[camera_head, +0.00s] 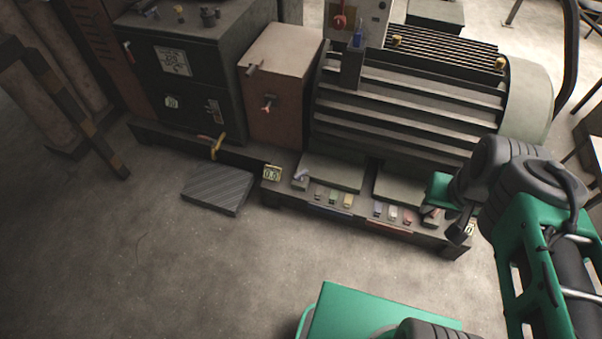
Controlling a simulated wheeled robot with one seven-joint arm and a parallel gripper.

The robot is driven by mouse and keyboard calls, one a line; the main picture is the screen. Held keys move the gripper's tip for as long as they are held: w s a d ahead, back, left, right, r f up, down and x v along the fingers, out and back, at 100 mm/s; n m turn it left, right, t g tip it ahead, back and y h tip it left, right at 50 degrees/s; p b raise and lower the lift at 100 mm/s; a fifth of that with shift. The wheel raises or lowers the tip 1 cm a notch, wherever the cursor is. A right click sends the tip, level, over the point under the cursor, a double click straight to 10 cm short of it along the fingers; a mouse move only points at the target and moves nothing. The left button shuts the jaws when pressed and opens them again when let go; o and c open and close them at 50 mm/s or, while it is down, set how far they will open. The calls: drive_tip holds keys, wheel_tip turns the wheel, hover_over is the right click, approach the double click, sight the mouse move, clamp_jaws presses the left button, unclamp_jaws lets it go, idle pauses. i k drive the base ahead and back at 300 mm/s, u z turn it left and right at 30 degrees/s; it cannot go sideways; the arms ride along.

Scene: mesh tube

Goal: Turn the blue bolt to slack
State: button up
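My gripper (459,235) is at the right, low by the right end of the motor's base and well apart from the blue piece. Its dark fingers are small and partly merge with the base behind, so I cannot tell whether they are open.
The ribbed motor (410,105) fills the back right. A brown box (284,85) and black cabinet (190,85) stand left of it. The base (345,215) carries small coloured pieces and a numbered display (271,173). A ridged plate (218,188) lies in front. The floor at left is clear.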

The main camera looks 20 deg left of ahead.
sight(298, 176)
drive_tip(key=u, duration=0.45)
drive_tip(key=k, duration=0.5)
drive_tip(key=u, duration=0.9)
drive_tip(key=i, duration=1.45)
drive_tip(key=z, duration=0.75)
